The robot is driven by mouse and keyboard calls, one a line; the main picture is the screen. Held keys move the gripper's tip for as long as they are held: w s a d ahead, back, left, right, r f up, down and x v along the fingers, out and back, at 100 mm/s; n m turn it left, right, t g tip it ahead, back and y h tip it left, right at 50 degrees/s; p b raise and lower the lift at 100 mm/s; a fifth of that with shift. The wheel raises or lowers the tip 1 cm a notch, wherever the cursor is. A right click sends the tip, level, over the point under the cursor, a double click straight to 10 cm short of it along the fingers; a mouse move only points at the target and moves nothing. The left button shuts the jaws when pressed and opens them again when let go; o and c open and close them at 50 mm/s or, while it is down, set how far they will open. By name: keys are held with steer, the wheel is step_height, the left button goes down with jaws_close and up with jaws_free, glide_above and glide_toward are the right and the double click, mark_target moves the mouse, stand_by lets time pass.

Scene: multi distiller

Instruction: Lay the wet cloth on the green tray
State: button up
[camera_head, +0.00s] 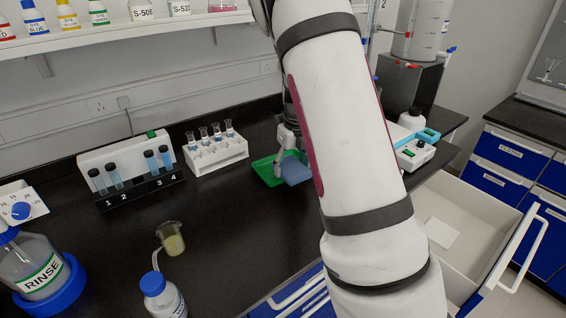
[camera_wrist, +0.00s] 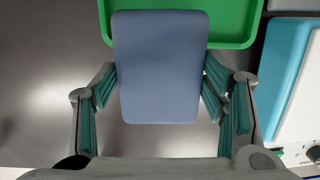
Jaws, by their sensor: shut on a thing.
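The wet cloth (camera_wrist: 160,70) is a flat blue-grey rounded rectangle, held between the fingers of my gripper (camera_wrist: 160,92) in the wrist view. Its upper part overlaps the near edge of the green tray (camera_wrist: 235,25), and its lower part is over the dark bench. In the head view the cloth (camera_head: 295,169) shows beside my gripper (camera_head: 287,138), at the right side of the green tray (camera_head: 265,171). My arm hides part of this area. I cannot tell whether the cloth touches the tray.
A white rack of vials (camera_head: 216,152) stands left of the tray. A black numbered tube stand (camera_head: 140,190) is farther left. A small beaker (camera_head: 171,240) and a blue-capped bottle (camera_head: 163,297) stand nearer. A white and teal device (camera_wrist: 290,75) is right of the tray. An open drawer (camera_head: 465,225) is at right.

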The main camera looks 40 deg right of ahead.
mark_target(283, 161)
steer(key=w+d, duration=0.1)
steer(key=w, duration=0.4)
steer(key=w+d, duration=0.1)
steer(key=w, duration=0.2)
steer(key=shift+d+f, duration=0.3)
steer(key=shift+f, duration=1.8)
steer(key=shift+f, duration=0.15)
steer(key=o, duration=1.1)
